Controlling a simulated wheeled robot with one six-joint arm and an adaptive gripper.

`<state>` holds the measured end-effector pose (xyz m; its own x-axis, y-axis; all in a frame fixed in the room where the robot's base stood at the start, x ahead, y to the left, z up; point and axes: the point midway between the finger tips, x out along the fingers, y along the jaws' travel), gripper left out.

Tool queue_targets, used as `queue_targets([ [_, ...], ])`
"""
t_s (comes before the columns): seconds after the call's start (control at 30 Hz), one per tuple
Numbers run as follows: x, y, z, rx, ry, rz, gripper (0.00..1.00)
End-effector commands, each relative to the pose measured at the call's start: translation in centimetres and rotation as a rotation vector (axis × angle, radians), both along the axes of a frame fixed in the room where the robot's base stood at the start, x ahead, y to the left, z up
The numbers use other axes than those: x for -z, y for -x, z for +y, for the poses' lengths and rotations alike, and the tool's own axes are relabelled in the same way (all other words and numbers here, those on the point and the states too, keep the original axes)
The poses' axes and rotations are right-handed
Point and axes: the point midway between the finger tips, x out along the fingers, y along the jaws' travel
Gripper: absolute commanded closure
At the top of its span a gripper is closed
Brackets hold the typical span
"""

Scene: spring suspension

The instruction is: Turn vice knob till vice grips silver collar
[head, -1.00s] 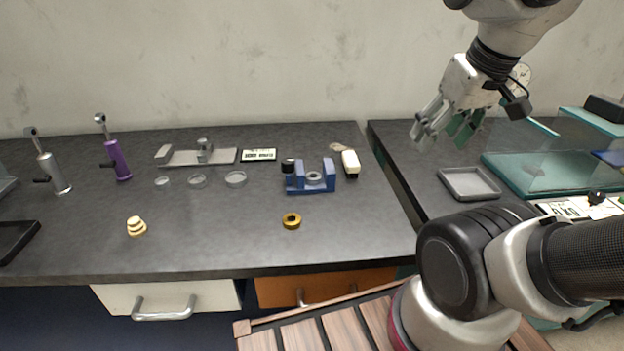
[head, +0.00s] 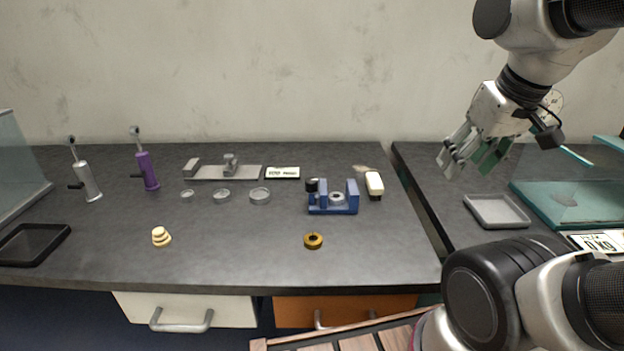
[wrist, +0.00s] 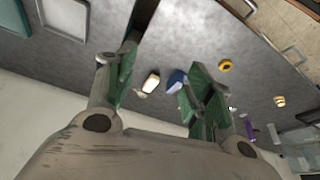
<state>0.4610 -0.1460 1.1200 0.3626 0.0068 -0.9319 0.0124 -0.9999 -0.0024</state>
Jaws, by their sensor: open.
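The blue vice (head: 333,208) stands on the dark bench, right of the middle in the head view. Its black knob (head: 312,186) is on its left end. The silver collar (head: 337,197) sits between the vice's jaws; whether they touch it is too small to tell. My gripper (head: 474,162) is open and empty, raised to the right of the vice and well apart from it. In the wrist view the blue vice (wrist: 177,80) lies beyond the gripper's fingers (wrist: 160,90), partly hidden by the right one.
A white block (head: 374,184) stands close to the vice's right side. A gold ring (head: 313,241) lies in front. Clear dishes (head: 222,196), a grey fixture (head: 222,172) and a purple tool (head: 147,171) are farther left. A grey tray (head: 497,211) lies below my gripper. A gap divides the benches.

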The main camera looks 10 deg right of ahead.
Motion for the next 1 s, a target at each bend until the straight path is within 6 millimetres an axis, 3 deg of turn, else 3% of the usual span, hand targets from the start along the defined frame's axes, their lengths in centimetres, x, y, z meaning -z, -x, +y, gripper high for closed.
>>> queue_targets([
  [0.17, 2.3, -1.9, 1.9, -0.086, 0.007, 0.131, 0.47],
  [0.47, 5.0, -11.3, 8.7, -0.373, 0.073, 0.331, 0.47],
  [0.83, 10.7, -22.9, 19.4, -1.054, 0.197, 0.407, 0.47],
  [0.93, 10.6, -25.6, 20.9, -1.249, 0.231, 0.365, 0.47],
  [1.0, 9.5, -26.9, 21.4, -1.357, 0.257, 0.321, 0.47],
])
